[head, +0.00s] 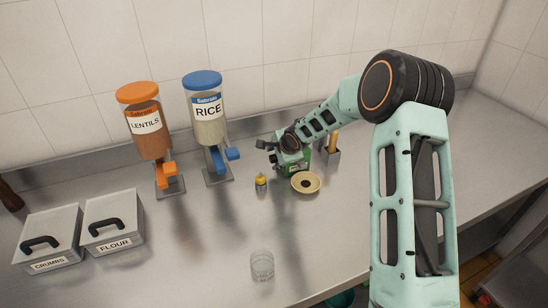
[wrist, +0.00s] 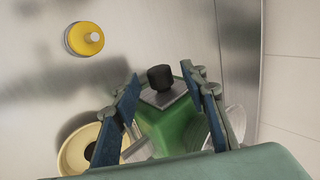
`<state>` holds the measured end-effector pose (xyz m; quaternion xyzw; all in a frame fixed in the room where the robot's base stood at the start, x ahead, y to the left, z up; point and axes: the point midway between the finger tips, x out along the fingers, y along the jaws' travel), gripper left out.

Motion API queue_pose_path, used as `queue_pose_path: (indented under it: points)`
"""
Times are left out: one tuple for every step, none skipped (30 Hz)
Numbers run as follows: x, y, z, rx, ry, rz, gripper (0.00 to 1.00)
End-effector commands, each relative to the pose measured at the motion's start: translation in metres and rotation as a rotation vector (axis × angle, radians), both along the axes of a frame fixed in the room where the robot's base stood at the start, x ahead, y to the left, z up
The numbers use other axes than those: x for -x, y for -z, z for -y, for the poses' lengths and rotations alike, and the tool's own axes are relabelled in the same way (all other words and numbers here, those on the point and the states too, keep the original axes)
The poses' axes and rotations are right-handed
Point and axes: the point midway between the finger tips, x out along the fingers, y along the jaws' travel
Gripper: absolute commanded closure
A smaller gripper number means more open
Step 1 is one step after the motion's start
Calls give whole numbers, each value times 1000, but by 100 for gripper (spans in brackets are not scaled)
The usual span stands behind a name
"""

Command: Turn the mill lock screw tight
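The green mill (head: 293,160) stands on the steel counter near the back, partly hidden behind my arm's end. In the wrist view the mill's green body (wrist: 170,125) lies between my fingers. A black knob (wrist: 160,78), which looks like the lock screw, sticks out from a grey plate on the mill. My gripper (wrist: 163,80) is open, with one finger on each side of the knob and a visible gap to both. In the head view my gripper (head: 272,146) is at the mill, its fingertips too small to make out.
A metal holder (head: 331,155) is behind right. Lentils (head: 146,121) and rice (head: 207,112) dispensers stand left. A glass (head: 262,265) is near the front; the counter between is clear.

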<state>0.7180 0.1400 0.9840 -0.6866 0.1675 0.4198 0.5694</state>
Motion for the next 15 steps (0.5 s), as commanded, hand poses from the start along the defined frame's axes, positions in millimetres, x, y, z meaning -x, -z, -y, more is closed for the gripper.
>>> queue_pose_path:
  points:
    - [-2, 3, -1, 0, -1, -1, 60]
    - [-3, 4, -2, 0, 0, 0, 60]
    - [-4, 6, -2, 0, 0, 0, 60]
    - [-5, 7, -2, 1, -1, 0, 60]
    - [-5, 8, -3, 1, -1, -1, 60]
    - [-6, 8, -3, 1, -1, -1, 60]
    - [-6, 9, -3, 1, -1, -1, 60]
    - [-6, 9, -3, 1, -1, -1, 60]
    - [-6, 9, -3, 1, -1, -1, 60]
    - [-6, 9, -3, 1, -1, -1, 60]
    - [-6, 9, -3, 1, -1, -1, 60]
    - [-6, 9, -3, 1, -1, -1, 60]
    - [-6, 9, -3, 2, 0, 0, 60]
    - [-6, 9, -3, 2, 0, 0, 60]
    - [-6, 9, -3, 2, 0, 0, 65]
